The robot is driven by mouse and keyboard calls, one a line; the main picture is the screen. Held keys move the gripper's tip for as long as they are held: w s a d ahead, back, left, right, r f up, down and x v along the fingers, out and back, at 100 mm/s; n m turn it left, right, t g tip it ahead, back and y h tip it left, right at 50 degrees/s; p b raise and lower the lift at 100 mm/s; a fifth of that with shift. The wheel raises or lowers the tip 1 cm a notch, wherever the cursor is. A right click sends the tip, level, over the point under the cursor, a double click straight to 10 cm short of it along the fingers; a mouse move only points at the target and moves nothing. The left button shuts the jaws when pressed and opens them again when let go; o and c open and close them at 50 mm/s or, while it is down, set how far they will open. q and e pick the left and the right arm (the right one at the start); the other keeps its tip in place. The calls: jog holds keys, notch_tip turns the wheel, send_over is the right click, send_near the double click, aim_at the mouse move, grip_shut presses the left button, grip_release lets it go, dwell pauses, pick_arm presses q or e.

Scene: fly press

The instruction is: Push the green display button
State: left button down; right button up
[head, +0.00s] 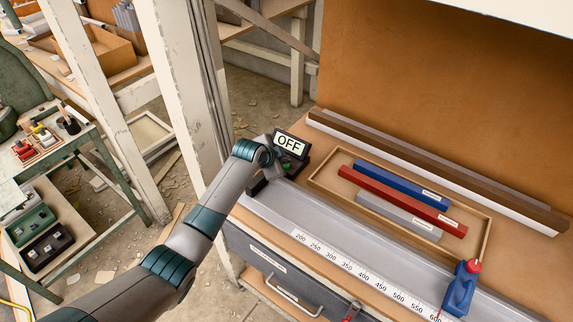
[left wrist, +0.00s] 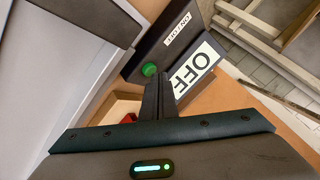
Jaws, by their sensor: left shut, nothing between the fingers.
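The dark display unit (head: 301,157) stands at the far left end of the workbench, and its screen (head: 289,143) reads OFF. The green button (head: 286,166) is below the screen, partly hidden by my left gripper. In the left wrist view the round green button (left wrist: 149,69) shows clearly beside the screen (left wrist: 193,69), which appears upside down. My left gripper (left wrist: 157,82) is shut and empty, its fingertips close to the button. I cannot tell whether they touch it. My right gripper is not in view.
A wooden tray (head: 484,243) holds blue, red and grey bars right of the display. A grey rail with a ruler (head: 352,264) runs along the bench front.

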pick_arm(q)
jog(key=shift+f, duration=0.35)
dwell(0.3)
jog(key=shift+r, duration=0.15)
jog(key=shift+r+p, duration=0.65)
jog(key=shift+r, duration=0.05)
notch_tip(320, 180, up, 6)
jog(key=p, duration=0.5)
dwell(0.4)
